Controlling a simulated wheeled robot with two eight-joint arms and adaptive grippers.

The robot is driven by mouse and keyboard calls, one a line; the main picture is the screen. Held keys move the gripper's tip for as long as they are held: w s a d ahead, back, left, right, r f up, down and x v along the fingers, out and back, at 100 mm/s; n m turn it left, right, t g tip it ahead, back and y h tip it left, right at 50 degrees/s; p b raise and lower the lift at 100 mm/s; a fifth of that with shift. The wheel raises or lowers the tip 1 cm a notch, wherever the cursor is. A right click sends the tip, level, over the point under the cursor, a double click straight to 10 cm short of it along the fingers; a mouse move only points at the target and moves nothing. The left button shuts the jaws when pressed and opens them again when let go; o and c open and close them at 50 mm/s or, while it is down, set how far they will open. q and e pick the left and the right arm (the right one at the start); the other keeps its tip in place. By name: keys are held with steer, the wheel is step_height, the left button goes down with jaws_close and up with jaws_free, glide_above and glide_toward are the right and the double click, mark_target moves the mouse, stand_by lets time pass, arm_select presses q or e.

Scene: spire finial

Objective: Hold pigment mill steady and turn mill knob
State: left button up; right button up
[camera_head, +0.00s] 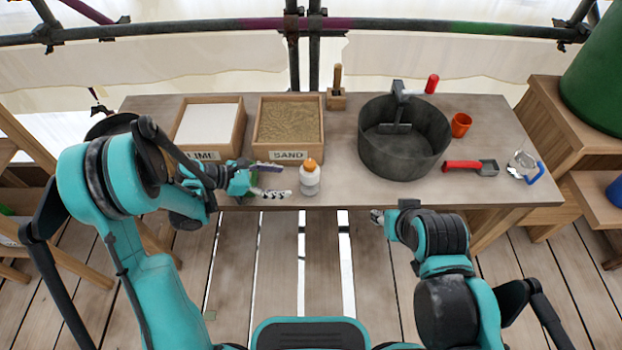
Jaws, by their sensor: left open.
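The pigment mill appears to be the small white bottle-like body (310,183) standing upright near the front edge of the table. Its orange top, apparently the mill knob (311,165), faces up. My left gripper (279,181) is open just left of the mill, with its fingers pointing toward it and nothing between them. The mill looks apart from the fingertips. My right gripper (377,216) is in front of the table's front edge, to the right of the mill. It is small and mostly hidden by its own arm, so its jaws cannot be read.
A lime box (181,156) and a sand box (262,155) stand behind the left gripper. A dark pot (385,165) with a red-handled crank stands to the right.

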mark_target(302, 182)
arm_select(q)
steer(key=b+x, duration=0.1)
steer(key=x, duration=0.7)
steer(key=shift+x, duration=0.75)
